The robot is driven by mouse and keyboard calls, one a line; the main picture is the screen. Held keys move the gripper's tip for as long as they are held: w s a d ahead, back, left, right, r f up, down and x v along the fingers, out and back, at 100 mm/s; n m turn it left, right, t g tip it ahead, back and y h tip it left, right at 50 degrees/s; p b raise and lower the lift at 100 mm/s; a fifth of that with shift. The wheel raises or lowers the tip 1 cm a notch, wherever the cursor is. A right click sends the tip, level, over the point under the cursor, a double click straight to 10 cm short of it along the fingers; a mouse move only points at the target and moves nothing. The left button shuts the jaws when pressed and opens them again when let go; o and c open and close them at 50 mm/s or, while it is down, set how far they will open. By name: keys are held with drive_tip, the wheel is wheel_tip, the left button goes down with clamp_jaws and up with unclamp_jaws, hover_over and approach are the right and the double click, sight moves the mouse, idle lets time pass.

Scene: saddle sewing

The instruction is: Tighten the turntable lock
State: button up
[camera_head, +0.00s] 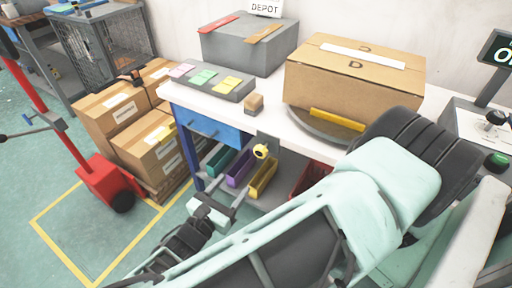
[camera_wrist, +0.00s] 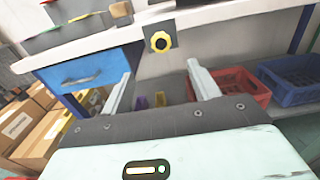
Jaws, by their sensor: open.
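The turntable lock appears to be the yellow knob (camera_head: 261,151) on a grey plate at the bench's front edge. It also shows in the wrist view (camera_wrist: 160,42), top centre, with a dark centre. The round grey turntable (camera_head: 300,119) lies on the bench top under a cardboard box (camera_head: 352,75) marked D. A yellow bar (camera_head: 337,119) is at the turntable's front. My gripper (camera_head: 222,192) is open and empty, in front of and below the knob. In the wrist view its fingers (camera_wrist: 159,70) are spread apart, with the knob beyond and above them. Nothing touches the knob.
A blue drawer (camera_head: 207,127) is left of the knob. Coloured bins (camera_head: 238,169) sit below the bench top, and red (camera_wrist: 232,84) and blue (camera_wrist: 290,80) crates are at the right. A small wooden block (camera_head: 254,103) stands on the bench. Stacked boxes (camera_head: 110,110) stand at the left.

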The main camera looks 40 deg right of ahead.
sight(259, 153)
drive_tip(key=p+x, duration=0.2)
drive_tip(key=x, duration=1.4)
drive_tip(key=shift+d+p, duration=0.1)
drive_tip(key=shift+p, duration=0.25)
drive_tip(key=shift+c, duration=0.3)
drive_tip(key=c, duration=0.9)
